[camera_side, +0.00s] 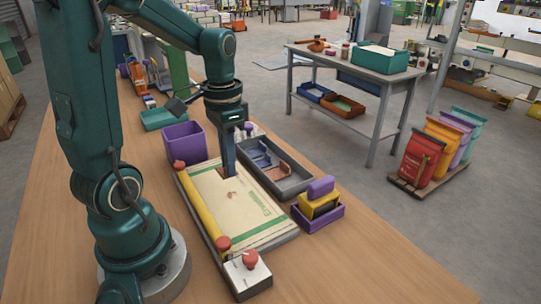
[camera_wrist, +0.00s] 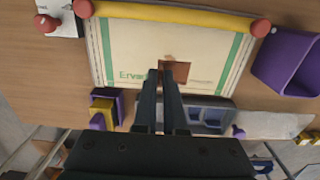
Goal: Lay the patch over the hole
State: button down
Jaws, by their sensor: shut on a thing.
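The pale sack (camera_side: 255,222) lies flat on a board, with green stripes and green print; it also fills the top of the wrist view (camera_wrist: 125,48). My gripper (camera_side: 229,175) points down over the far part of the sack. In the wrist view my gripper (camera_wrist: 175,70) has its two fingers close together, shut on a brown patch (camera_wrist: 176,64) at the tips, over the sack. A small brown mark (camera_side: 232,197), perhaps the hole, shows just in front of the fingers in the side view. I cannot tell whether the patch touches the sack.
A yellow bar (camera_side: 202,208) with red knobs runs along the sack's left edge. A dark tray (camera_side: 293,183) with blue and brown pieces stands to the right. A purple bin (camera_side: 184,143) is behind. A purple holder (camera_side: 318,219) with a yellow block stands right.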

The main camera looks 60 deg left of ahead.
jog(key=shift+f, duration=2.75)
jog(key=shift+f, duration=0.2)
jog(key=shift+w+f, duration=0.1)
jog(key=shift+f, duration=0.15)
jog(key=c, duration=0.9)
grip_release()
